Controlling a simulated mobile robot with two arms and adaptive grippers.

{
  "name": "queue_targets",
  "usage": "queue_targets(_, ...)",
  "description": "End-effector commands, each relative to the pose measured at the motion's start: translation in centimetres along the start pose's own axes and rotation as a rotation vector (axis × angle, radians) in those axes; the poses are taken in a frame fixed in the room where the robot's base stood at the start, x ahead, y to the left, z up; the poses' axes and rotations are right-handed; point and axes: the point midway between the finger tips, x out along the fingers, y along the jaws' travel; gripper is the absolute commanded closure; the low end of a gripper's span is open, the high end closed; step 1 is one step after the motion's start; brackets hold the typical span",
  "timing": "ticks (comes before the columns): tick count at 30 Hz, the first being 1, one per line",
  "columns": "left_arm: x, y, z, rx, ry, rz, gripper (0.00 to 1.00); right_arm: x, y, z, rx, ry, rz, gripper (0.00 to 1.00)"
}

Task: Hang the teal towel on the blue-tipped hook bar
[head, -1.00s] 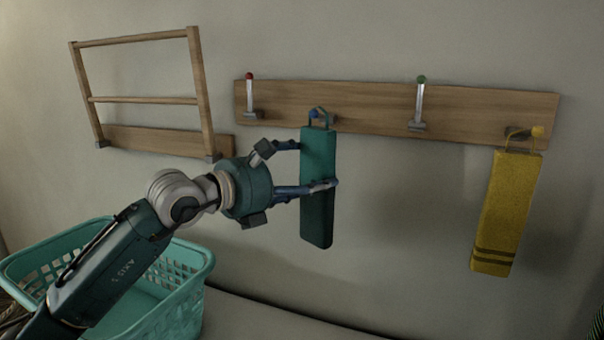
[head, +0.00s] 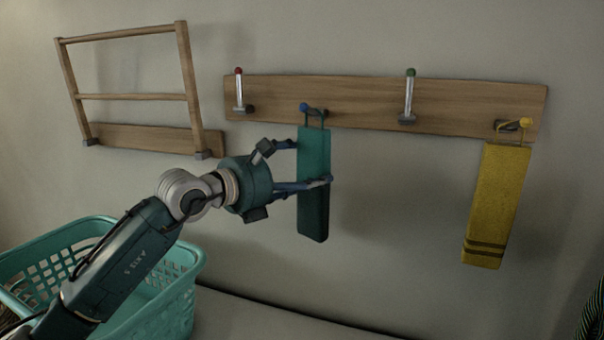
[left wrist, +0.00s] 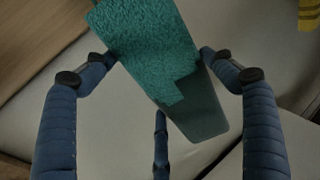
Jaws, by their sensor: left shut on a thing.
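The teal towel (head: 313,200) is a stiff upright slab with a loop at its top, just below the wooden rail. The blue-tipped hook bar (head: 304,107) sticks out from the rail at the loop. The loop appears to be around the bar, but it is too small to be sure. My left gripper (head: 314,163) is shut on the towel's upper half from the left. In the left wrist view the towel (left wrist: 150,50) lies between the fingers, and its loop is out of sight. My right gripper is not in view.
The wooden rail (head: 460,110) also carries upright red-tipped (head: 239,90) and green-tipped (head: 409,95) bars. A yellow towel (head: 493,205) hangs from the yellow-tipped bar (head: 526,122). A wooden rack (head: 125,97) is at the upper left. A teal basket (head: 185,290) stands below my arm.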

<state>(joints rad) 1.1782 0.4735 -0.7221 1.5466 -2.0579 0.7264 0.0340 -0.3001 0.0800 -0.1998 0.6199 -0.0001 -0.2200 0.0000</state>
Motion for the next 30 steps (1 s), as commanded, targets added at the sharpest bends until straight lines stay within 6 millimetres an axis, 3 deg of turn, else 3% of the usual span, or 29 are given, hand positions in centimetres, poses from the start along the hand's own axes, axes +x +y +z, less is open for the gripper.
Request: queue_targets(30,-0.11,0.01,0.63,0.0,-0.002,0.0,0.48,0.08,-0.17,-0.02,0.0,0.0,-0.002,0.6)
